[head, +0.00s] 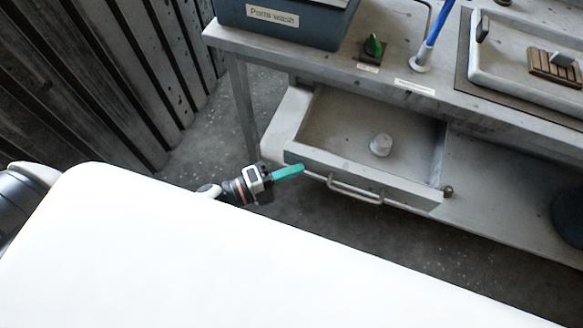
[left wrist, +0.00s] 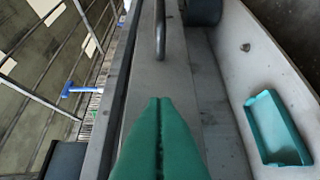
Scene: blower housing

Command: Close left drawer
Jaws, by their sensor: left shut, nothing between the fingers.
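The drawer (head: 345,130) under the workbench is pulled open in the head view. A small white cup-shaped thing (head: 381,145) stands inside it. Its front panel carries a bar handle (head: 355,190), which also shows in the left wrist view (left wrist: 160,30). My left gripper (head: 302,168) has green fingers, shut and empty. The fingertips are at the left part of the drawer front, left of the handle; I cannot tell whether they touch it. The closed green fingers fill the lower middle of the left wrist view (left wrist: 160,102). My right gripper is not in view.
The bench top (head: 300,55) holds a blue bin labelled Parts wash (head: 285,22), a green-topped part (head: 374,46), a blue-handled brush (head: 433,35) and a white tray (head: 490,75). A teal tray (left wrist: 278,128) lies at right in the wrist view. Bare floor (head: 215,130) is left of the bench.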

